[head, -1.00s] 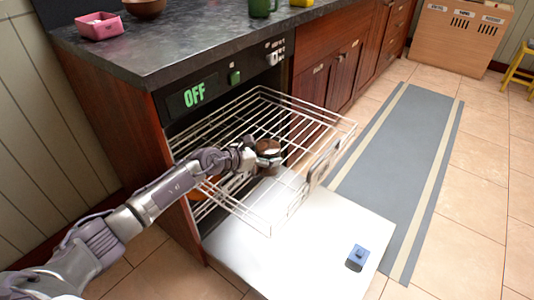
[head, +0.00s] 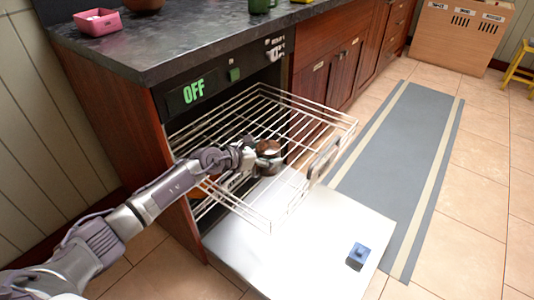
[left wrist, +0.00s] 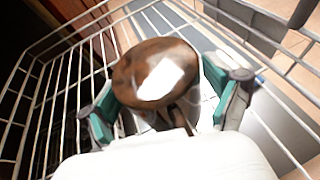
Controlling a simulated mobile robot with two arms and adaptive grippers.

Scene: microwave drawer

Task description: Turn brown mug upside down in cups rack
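The brown mug (head: 268,147) is at the pulled-out wire rack (head: 262,220), near its middle. In the left wrist view the mug (left wrist: 150,62) shows a glossy brown round face with a bright reflection. I cannot tell for sure whether this face is its base or its opening. A strip like a handle points toward my gripper. My left gripper (left wrist: 165,95) has its two teal fingers on either side of the mug, close to its edges. Whether they press on it is unclear. It also shows in the head view (head: 254,155). My right gripper is out of view.
The open white door (head: 325,240) lies below the rack, with a small blue object (head: 357,256) on it. The dark counter (head: 180,45) above holds a pink bowl (head: 98,23) and a green mug (head: 260,5). A grey floor mat (head: 420,150) lies to the right.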

